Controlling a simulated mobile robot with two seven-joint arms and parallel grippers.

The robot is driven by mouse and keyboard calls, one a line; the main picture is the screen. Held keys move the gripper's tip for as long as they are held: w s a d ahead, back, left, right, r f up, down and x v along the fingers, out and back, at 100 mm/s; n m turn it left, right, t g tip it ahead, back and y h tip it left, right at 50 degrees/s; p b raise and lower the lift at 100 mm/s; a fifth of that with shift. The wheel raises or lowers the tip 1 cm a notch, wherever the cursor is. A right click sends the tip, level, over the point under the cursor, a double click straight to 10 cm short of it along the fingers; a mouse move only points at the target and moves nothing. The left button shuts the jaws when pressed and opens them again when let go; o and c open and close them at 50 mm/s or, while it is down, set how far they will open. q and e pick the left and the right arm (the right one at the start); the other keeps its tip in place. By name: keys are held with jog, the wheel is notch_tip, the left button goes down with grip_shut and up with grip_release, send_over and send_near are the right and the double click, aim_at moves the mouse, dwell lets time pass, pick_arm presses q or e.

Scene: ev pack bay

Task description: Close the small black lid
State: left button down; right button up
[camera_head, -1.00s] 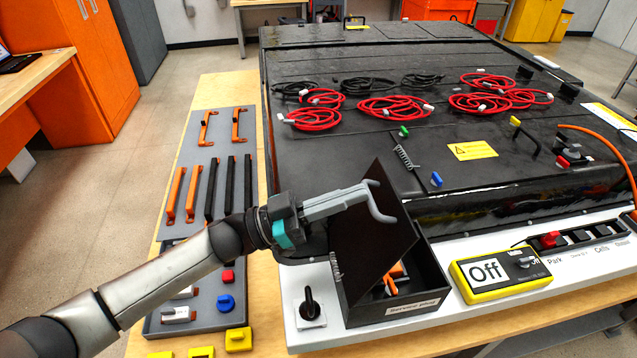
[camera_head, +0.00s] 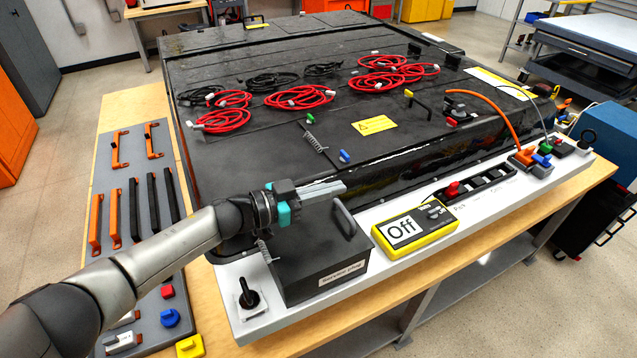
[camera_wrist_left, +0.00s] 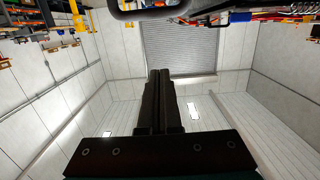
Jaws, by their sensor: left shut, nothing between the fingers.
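The small black lid (camera_head: 312,243) lies flat on top of the black box (camera_head: 335,280), whose front carries a white label. The lid looks closed; the inside of the box is hidden. My left gripper (camera_head: 343,187) is shut and empty, just above the lid's far edge and near the handle. I cannot tell whether it touches the handle. In the left wrist view the dark shut fingers (camera_wrist_left: 160,98) point up the picture, and a dark loop shows at the top edge. My right gripper is not in view.
A yellow meter reading "Off" (camera_head: 414,231) sits right of the box. A black knob (camera_head: 247,294) stands to its left. The large black battery pack (camera_head: 240,150) with coiled cables lies behind. A grey tool mat (camera_head: 133,220) is at the left.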

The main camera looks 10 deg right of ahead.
aim_at(338, 221)
pick_arm(q)
jog(key=f, duration=0.1)
jog(key=d+f+y+p, duration=0.1)
jog(key=y, duration=0.1)
jog(key=shift+w+d+f+g+p, duration=0.25)
jog(key=shift+d+f+g+p, duration=0.05)
jog(key=shift+d+f, duration=0.1)
jog(key=shift+d+f+y, duration=0.15)
jog(key=shift+f+y, duration=0.25)
jog(key=shift+f, duration=0.2)
jog(key=shift+r+p, duration=0.1)
jog(key=shift+p, duration=0.2)
